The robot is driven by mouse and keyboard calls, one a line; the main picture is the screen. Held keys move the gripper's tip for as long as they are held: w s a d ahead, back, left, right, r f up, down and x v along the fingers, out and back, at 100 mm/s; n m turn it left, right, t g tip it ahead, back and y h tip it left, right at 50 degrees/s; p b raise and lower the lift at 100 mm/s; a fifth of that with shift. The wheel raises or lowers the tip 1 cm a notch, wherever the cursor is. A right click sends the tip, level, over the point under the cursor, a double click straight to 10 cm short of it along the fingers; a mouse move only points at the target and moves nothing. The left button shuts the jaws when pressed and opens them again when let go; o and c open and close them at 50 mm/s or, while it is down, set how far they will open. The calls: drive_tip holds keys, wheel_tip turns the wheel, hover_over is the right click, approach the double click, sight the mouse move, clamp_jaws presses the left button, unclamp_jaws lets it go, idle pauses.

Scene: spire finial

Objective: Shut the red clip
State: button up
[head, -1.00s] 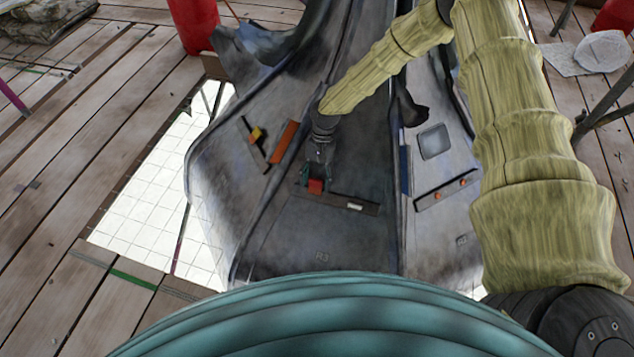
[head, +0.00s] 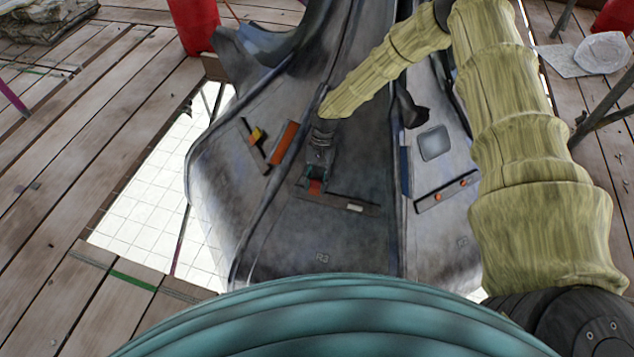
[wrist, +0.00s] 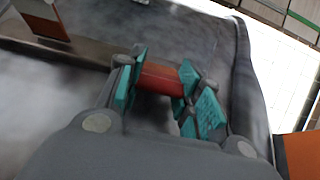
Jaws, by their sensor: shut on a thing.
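The red clip (wrist: 158,77) sits on a dark strip on the grey finial panel. In the wrist view it lies between the teal pads of my gripper (wrist: 160,88), which are closed against its two ends. In the head view my gripper (head: 315,182) is over the left end of the strip, and the red clip (head: 315,188) shows just below the fingers. Whether the clip is fully flat cannot be told, since the fingers hide part of it.
A white clip (head: 355,208) is on the same strip (head: 338,200) to the right. An orange bar (head: 284,143) and a yellow-orange piece (head: 257,134) are on the left panel. Orange knobs (head: 463,184) are on the right panel. White gridded openings (head: 150,195) lie left of the finial.

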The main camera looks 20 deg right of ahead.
drive_tip(key=shift+w+d+f+g+y, duration=0.15)
drive_tip(key=shift+d+g+y, duration=0.1)
drive_tip(key=shift+g+y, duration=0.2)
drive_tip(key=o, duration=1.1)
drive_tip(key=shift+o, duration=0.2)
drive_tip(key=shift+a, duration=0.1)
drive_tip(key=shift+w, duration=0.1)
drive_tip(key=shift+w+r, duration=0.1)
drive_tip(key=shift+r, duration=0.2)
drive_tip(key=v, duration=1.1)
drive_tip(key=shift+w+r, duration=0.1)
drive_tip(key=shift+r, duration=0.05)
